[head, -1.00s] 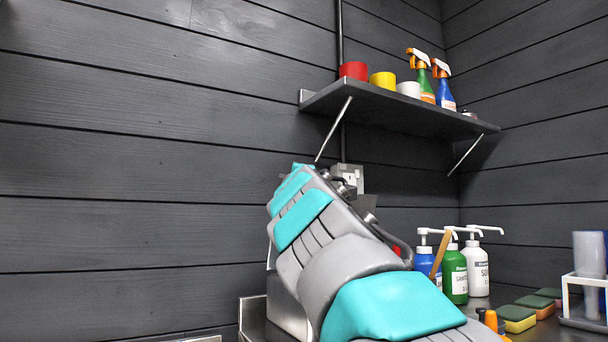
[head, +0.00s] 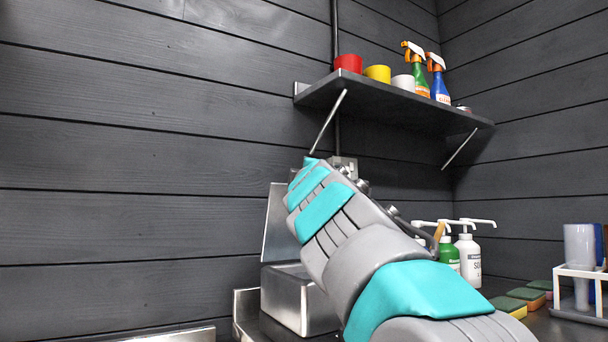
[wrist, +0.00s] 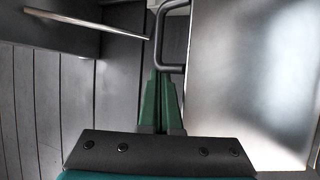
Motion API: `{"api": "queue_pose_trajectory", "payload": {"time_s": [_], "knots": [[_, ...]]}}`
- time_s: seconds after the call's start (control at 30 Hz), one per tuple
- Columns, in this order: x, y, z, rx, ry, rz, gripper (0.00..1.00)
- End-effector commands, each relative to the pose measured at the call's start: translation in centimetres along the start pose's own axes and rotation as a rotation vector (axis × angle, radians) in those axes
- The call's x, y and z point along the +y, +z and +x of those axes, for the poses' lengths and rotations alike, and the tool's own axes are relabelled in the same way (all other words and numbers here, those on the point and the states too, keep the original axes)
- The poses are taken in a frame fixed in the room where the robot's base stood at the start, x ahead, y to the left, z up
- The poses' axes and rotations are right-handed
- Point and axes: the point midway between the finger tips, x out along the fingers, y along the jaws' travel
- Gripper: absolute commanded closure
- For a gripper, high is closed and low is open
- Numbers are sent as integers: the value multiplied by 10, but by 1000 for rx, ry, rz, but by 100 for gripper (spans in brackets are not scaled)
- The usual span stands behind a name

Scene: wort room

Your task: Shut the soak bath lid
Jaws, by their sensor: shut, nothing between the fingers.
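The soak bath (head: 298,300) is a steel box at the lower middle of the head view, partly hidden by my arm. Its lid (head: 275,228) stands raised, nearly upright, at the back. In the wrist view the lid (wrist: 250,75) is a broad shiny panel filling the right side, with a dark loop handle (wrist: 158,35) at its left edge. My gripper (wrist: 162,75) is shut and empty, its green fingers pointing at the handle. The fingertips overlap the handle's lower end in the picture; I cannot tell if they touch. My arm hides the gripper in the head view.
A wall shelf (head: 400,105) with cups and spray bottles hangs above; its metal strut (wrist: 85,24) shows close by in the wrist view. Pump bottles (head: 468,258), sponges (head: 510,305) and a white rack (head: 580,295) stand to the right of my arm.

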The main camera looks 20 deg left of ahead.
Motion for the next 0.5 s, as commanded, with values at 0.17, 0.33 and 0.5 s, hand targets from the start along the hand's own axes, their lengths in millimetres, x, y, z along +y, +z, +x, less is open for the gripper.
{"api": "queue_pose_trajectory", "payload": {"time_s": [0.17, 0.33, 0.5], "knots": [[0, 0, 0, 0, 0, 0, 100], [0, 1, 0, -1, 0, 0, 100], [0, 2, -3, -1, 1, 0, 100]]}}
